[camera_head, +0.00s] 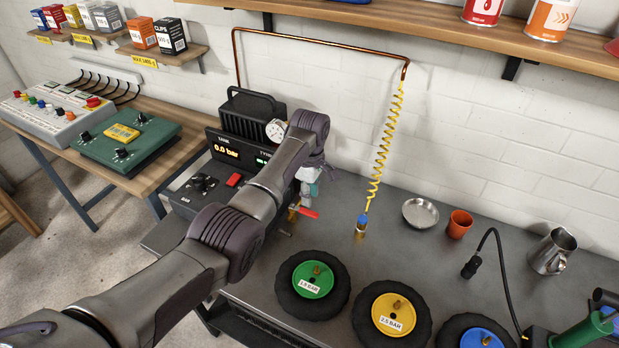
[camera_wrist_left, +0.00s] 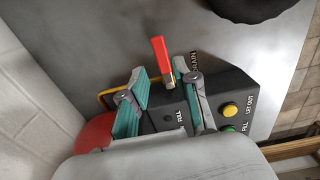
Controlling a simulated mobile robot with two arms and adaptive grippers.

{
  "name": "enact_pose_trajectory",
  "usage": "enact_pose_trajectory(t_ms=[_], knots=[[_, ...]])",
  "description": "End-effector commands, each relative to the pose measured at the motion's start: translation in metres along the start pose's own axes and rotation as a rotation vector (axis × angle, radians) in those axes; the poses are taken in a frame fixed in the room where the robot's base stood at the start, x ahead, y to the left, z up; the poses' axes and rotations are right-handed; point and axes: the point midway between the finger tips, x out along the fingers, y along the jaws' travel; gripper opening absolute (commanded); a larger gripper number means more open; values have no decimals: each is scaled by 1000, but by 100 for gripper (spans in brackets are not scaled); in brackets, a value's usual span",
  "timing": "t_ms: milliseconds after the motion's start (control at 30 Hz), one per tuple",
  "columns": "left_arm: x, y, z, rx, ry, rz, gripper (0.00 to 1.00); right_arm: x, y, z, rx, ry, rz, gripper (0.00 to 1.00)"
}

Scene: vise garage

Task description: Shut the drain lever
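The drain lever (camera_head: 304,212) has a red handle and sticks out low at the front right of the black compressor (camera_head: 228,148). In the left wrist view the red lever (camera_wrist_left: 161,56) lies between and just beyond my left fingertips. My left gripper (camera_head: 308,188) reaches down beside the compressor, just above the lever. In the wrist view its two teal-padded fingers (camera_wrist_left: 166,84) stand apart, with the lever's lower end in the gap. I cannot tell whether either pad touches it. My right gripper is not in view.
A green-hubbed wheel (camera_head: 313,285) and a yellow-hubbed wheel (camera_head: 392,314) lie on the grey bench in front. A coiled yellow hose (camera_head: 383,150) hangs right of the compressor. A metal dish (camera_head: 420,213) and an orange cup (camera_head: 459,224) stand farther right.

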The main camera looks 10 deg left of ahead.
Motion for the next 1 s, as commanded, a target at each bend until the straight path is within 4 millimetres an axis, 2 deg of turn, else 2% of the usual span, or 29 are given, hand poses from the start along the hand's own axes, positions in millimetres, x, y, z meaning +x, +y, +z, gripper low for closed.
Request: enact_pose_trajectory(t_ms=[100, 333, 500, 1000], knots=[[-26, 1, 0, -1, 0, 4, 30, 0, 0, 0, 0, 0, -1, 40], [-57, 0, -1, -1, 0, 1, 30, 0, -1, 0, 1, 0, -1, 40], [-64, 0, -1, -1, 0, -1, 30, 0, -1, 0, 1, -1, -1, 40], [-63, 0, -1, -1, 0, -1, 30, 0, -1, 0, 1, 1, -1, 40]])
